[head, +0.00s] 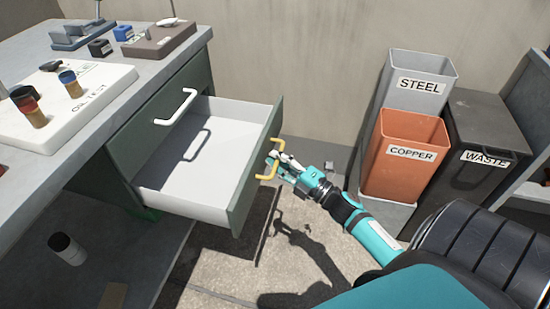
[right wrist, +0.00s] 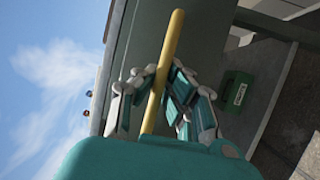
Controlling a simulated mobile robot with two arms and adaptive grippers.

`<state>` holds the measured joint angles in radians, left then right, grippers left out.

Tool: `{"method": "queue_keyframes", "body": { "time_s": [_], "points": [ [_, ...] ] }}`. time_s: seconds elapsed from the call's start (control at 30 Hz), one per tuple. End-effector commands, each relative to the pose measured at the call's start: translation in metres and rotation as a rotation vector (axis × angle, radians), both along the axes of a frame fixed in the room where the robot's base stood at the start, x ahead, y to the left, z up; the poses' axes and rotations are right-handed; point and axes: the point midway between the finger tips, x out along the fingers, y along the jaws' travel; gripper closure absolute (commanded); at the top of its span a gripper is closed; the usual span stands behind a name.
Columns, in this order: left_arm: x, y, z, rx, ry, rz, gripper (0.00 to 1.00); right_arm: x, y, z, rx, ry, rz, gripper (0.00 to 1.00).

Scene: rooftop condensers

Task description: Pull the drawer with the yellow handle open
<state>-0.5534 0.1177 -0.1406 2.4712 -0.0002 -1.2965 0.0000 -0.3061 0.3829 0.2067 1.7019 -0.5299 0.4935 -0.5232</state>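The drawer (head: 240,204) with the yellow handle (head: 265,177) stands pulled well out of the grey-green bench cabinet in the head view. Its light inside looks empty. My right gripper (head: 273,160) is at the handle on the drawer's front. In the right wrist view, its fingers (right wrist: 164,78) lie on both sides of the yellow bar (right wrist: 172,42) and appear closed on it. Part of the handle is hidden behind the fingers. My left gripper is in neither view.
A closed drawer front with a white handle (head: 176,120) is above left of the open drawer. Bins marked STEEL (head: 420,70), COPPER (head: 405,135) and WASTE (head: 490,125) stand at the right. A tray (head: 108,80) with cylinders sits on the benchtop. Floor shows before the drawer.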

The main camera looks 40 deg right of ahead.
Motion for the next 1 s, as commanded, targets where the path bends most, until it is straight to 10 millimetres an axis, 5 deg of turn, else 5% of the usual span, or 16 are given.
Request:
{"method": "queue_keyframes", "body": {
  "time_s": [0.07, 0.2, 0.57, 1.0],
  "points": [
    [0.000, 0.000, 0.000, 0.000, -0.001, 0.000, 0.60, 0.000, 0.000, 0.001, -0.004, -0.003, 0.000, 1.00],
    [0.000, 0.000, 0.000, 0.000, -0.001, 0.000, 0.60, 0.000, 0.000, 0.001, -0.003, -0.003, 0.000, 0.79],
    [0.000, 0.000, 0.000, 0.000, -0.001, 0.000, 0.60, -0.007, -0.002, -0.002, 0.000, 0.001, -0.001, 0.79],
    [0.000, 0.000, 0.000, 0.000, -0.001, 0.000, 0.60, -0.088, -0.024, -0.017, -0.001, 0.002, -0.002, 0.79]
  ]
}}
